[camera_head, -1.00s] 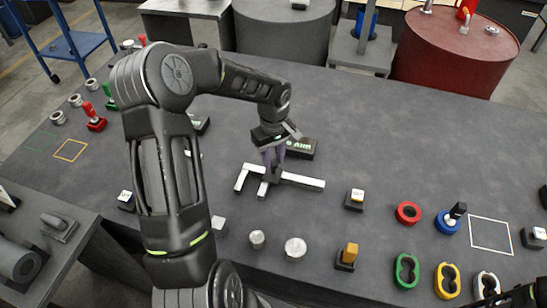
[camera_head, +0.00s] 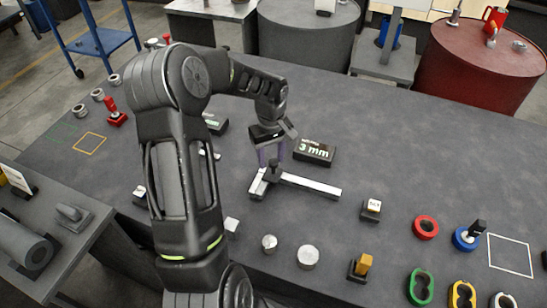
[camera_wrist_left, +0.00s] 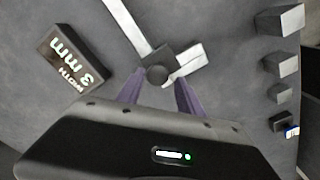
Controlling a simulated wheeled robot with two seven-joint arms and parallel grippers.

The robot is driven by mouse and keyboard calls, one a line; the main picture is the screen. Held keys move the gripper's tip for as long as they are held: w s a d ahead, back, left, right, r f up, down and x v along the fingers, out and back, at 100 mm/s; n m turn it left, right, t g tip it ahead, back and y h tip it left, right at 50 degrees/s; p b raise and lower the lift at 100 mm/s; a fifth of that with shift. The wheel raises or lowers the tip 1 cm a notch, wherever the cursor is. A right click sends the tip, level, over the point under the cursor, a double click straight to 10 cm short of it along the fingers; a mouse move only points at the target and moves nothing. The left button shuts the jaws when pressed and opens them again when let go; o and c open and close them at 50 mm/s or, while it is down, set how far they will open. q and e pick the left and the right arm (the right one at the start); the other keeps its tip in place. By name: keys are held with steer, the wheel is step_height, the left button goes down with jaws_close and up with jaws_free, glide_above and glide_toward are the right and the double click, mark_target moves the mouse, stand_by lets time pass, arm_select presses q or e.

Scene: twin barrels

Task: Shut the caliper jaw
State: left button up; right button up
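The caliper lies on the dark table, with a pale beam (camera_head: 315,186) running right. Its dark sliding jaw block with a round knob (camera_head: 273,171) is at the beam's left end. The pale fixed jaw (camera_head: 256,184) is close beside the sliding jaw; any gap is too small to tell. A display block (camera_head: 315,151) behind reads 3 mm. My left gripper (camera_head: 269,160) is at the knob. In the left wrist view its purple fingers (camera_wrist_left: 160,84) stand apart, with the knob (camera_wrist_left: 157,75) near and between their tips, apparently not clamped. My right gripper is out of view.
Several small blocks and metal cylinders (camera_head: 308,257) stand along the front. Red (camera_head: 425,227) and blue rings lie at the right. Red (camera_head: 482,65) and grey barrels stand beyond the table.

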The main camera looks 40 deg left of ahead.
arm_select(q)
steer(key=shift+o, duration=0.5)
steer(key=shift+d, duration=0.1)
steer(key=shift+r+b, duration=0.55)
steer(key=shift+r, duration=3.35)
